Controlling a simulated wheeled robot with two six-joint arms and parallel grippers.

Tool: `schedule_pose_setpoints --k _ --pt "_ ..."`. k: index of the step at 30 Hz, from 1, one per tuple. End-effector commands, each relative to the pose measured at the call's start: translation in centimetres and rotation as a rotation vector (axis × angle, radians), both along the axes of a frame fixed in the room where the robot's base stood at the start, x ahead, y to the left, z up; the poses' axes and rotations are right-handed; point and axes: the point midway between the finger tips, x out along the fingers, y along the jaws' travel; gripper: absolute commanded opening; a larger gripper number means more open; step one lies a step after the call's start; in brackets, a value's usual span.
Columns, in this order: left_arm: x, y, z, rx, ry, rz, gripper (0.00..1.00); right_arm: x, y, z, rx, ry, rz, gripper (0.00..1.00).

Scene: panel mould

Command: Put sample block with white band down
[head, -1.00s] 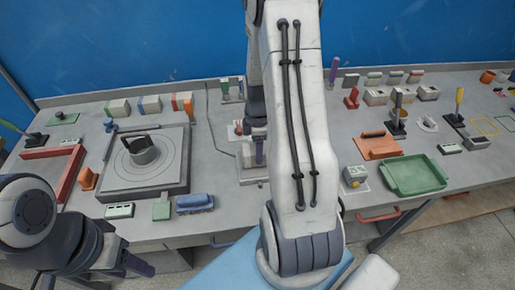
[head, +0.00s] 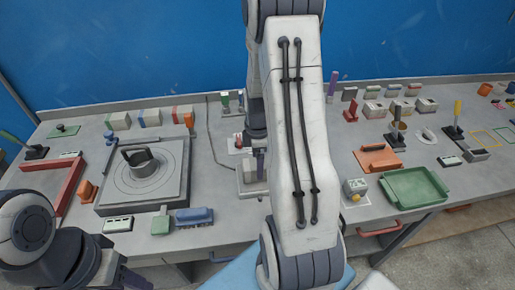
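My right arm crosses the middle of the head view and hides much of its own gripper. The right gripper (head: 260,163) points down at the middle of the bench, beside a pale grey block-like fixture (head: 246,178). What lies between its fingers is hidden, and I cannot make out a white-banded sample block there. Several pale blocks with coloured bands stand at the back left, among them a green-banded one (head: 118,121); none is clearly the white-banded one. My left gripper (head: 136,283) is low at the left, in front of the bench and partly cut off by the frame.
A square plate with a ring (head: 142,190) fills the left of the bench, beside a red angle bar (head: 68,187) and a blue brush-like block (head: 194,216). A green tray (head: 413,189) and an orange float (head: 378,158) lie on the right. A blue wall stands behind.

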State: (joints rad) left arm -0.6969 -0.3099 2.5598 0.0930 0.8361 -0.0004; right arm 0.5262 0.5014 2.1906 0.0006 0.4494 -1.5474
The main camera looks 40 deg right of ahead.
Motion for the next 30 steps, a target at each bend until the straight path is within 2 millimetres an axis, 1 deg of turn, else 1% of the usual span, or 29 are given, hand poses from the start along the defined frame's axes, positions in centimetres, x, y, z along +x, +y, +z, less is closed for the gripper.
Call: schedule_pose_setpoints --k 9,13,18,24,26,27,29,30 --pt "0.0 0.0 -0.8 0.0 0.0 0.0 0.5 0.1 -0.1 6.8 -0.004 -0.007 0.0 0.98" --pt "0.0 0.0 -0.9 0.0 0.0 0.0 0.5 0.1 -0.1 9.0 -0.003 -0.005 0.0 0.98" --pt "0.0 0.0 -1.0 0.0 0.0 0.0 0.5 0.0 0.0 10.6 -0.001 -0.002 0.0 0.98" --pt "0.0 0.0 -1.0 0.0 0.0 0.0 0.5 0.0 0.1 11.0 0.0 0.0 0.0 0.98" --pt "0.0 0.0 -1.0 0.0 0.0 0.0 0.5 0.1 0.6 11.0 0.0 -0.001 -0.002 0.98" --pt "0.0 0.0 -1.0 0.0 0.0 0.0 0.5 0.3 1.5 11.2 0.001 -0.003 -0.005 0.98" --pt "0.0 0.0 -1.0 0.0 0.0 0.0 0.5 0.6 3.6 11.5 0.002 -0.008 -0.015 0.98" --pt "0.0 0.0 -1.0 0.0 0.0 0.0 0.5 0.7 5.6 11.8 0.005 -0.011 -0.028 0.98"
